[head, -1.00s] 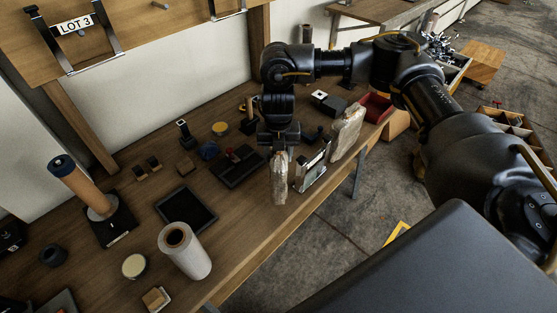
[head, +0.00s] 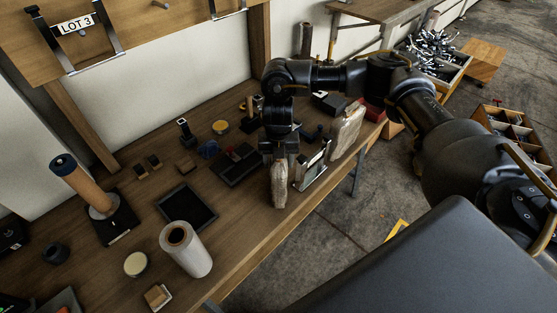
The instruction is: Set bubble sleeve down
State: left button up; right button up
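A bubble sleeve (head: 279,187), a pale, narrow, see-through wrapped piece, stands upright near the front edge of the wooden bench. My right gripper (head: 280,162) points down over it and is shut on its top end. The sleeve's lower end is at or just above the bench top; I cannot tell if it touches. A second, wider wrapped piece (head: 347,131) stands to the right, apart from the gripper. My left gripper is not in view.
A metal-framed stand (head: 314,170) is close to the right of the held sleeve. A black tray (head: 187,207) and a white roll (head: 186,249) stand to the left. Bare bench (head: 240,229) lies between the roll and the sleeve.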

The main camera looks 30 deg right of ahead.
jog(key=shift+r, duration=0.15)
jog(key=shift+r, duration=0.25)
notch_tip(320, 180, up, 12)
jog(key=shift+f+b, duration=0.2)
jog(key=shift+b, duration=0.5)
